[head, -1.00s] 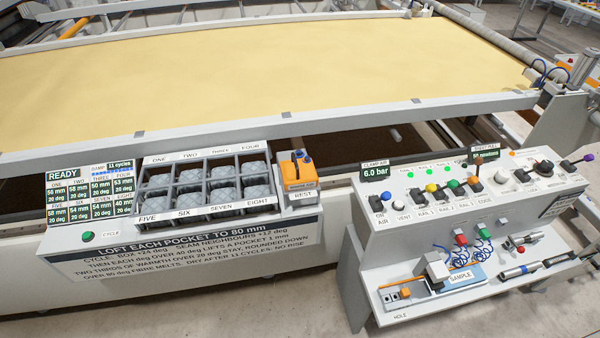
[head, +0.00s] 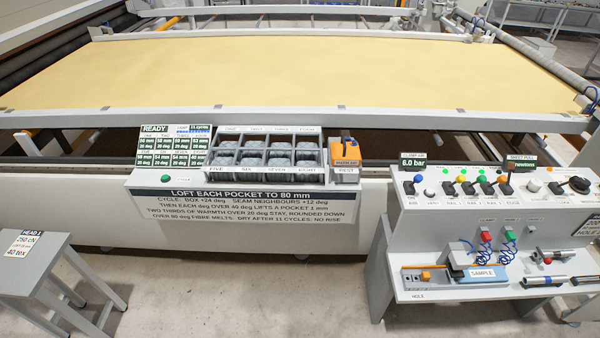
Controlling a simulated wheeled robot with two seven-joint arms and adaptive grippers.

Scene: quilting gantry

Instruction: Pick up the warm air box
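The warm air box is most likely the small orange box with a dark top (head: 345,150). It sits on the grey stand marked REST (head: 346,171), at the right end of the pocket tray (head: 268,155). Nothing touches it from above. Neither of my grippers shows in the head view.
A READY display (head: 175,146) and a green cycle button (head: 165,178) are left of the tray. A control console (head: 490,215) with coloured knobs and a lower shelf stands at the right. A grey stool (head: 35,262) stands at the lower left. The floor between is clear.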

